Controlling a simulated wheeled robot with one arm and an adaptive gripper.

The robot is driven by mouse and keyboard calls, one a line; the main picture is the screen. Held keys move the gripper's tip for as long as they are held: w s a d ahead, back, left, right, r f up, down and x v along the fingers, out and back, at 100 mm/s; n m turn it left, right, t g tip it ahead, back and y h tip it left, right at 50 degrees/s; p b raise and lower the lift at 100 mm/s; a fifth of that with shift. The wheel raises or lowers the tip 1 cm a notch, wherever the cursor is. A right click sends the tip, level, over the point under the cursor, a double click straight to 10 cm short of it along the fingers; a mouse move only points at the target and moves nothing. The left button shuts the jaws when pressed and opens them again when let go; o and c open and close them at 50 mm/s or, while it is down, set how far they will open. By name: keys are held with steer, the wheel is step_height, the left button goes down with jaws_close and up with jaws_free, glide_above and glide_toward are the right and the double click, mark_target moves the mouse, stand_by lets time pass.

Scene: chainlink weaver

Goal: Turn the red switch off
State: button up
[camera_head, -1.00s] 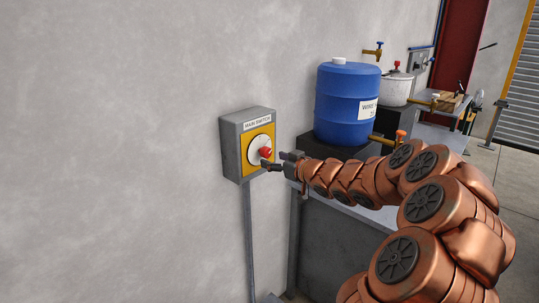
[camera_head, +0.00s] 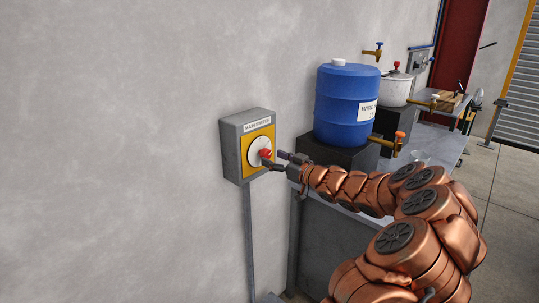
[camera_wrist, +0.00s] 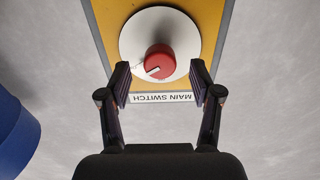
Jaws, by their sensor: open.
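The red switch (camera_head: 265,154) is a round knob on a white disc, on the yellow face of a grey wall box (camera_head: 232,150) labelled MAIN SWITCH. In the wrist view the red knob (camera_wrist: 159,62) has a white mark at its lower left and the label appears upside down. My gripper (camera_head: 272,160) is at the front of the box, close to the knob. In the wrist view my gripper (camera_wrist: 160,85) is open, its two fingers apart, one to each side just below the knob. I cannot tell whether a finger touches it.
A blue barrel (camera_head: 345,105) with a tap (camera_head: 387,141) stands on a dark block to the right of the box. A white pot (camera_head: 397,90) is behind it. A grey bench (camera_head: 327,211) runs below my arm. The wall left of the box is bare.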

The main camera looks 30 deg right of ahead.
steer(key=shift+p+x, duration=0.35)
steer(key=shift+x, duration=1.05)
steer(key=c, duration=1.1)
